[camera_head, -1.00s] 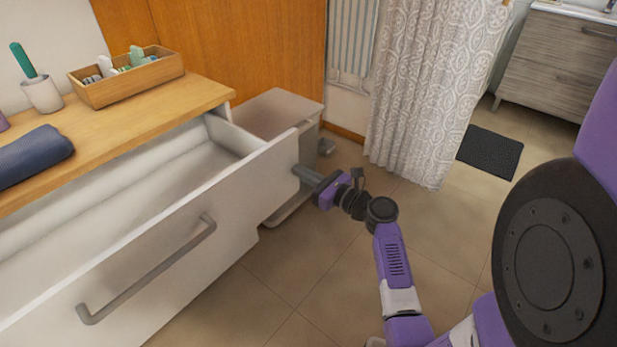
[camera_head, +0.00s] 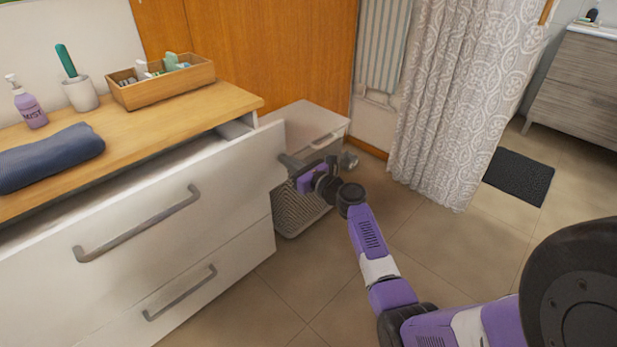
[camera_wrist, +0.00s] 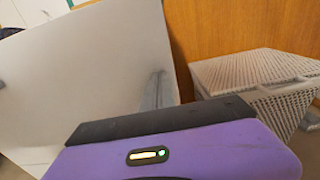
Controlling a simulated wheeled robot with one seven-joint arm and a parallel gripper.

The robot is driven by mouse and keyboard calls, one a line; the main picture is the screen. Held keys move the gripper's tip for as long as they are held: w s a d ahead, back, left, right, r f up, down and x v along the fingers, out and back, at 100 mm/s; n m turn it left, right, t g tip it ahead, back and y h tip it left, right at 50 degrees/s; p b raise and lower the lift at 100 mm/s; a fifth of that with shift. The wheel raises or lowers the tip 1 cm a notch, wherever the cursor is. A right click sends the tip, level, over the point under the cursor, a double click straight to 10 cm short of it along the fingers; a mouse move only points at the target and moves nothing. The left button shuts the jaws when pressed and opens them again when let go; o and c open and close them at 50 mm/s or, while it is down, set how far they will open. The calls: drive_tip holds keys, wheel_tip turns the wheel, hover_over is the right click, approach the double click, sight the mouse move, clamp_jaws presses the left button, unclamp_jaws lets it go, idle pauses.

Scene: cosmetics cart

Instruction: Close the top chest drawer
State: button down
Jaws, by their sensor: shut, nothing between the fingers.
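The white top drawer (camera_head: 148,222) of the chest stands partly open, with a narrow gap behind its front panel. It has a grey bar handle (camera_head: 138,226). My gripper (camera_head: 284,158) is shut and empty, its fingertips at the right end of the drawer front, near its upper edge. They appear to touch the panel. In the wrist view, the drawer front (camera_wrist: 100,75) fills the left, with the shut fingers (camera_wrist: 158,88) against its right part.
A lower drawer (camera_head: 190,285) is shut. The wooden chest top (camera_head: 180,120) holds a towel (camera_head: 50,157), a pump bottle (camera_head: 30,105), a cup (camera_head: 80,94) and a wooden box (camera_head: 165,85). A laundry basket (camera_head: 310,125) stands right of the chest, close to my gripper. Floor in front is open.

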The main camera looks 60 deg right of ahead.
drive_tip(key=b+x, duration=0.4)
drive_tip(key=x, duration=0.8)
drive_tip(key=shift+w+r, duration=0.2)
drive_tip(key=shift+a, duration=0.1)
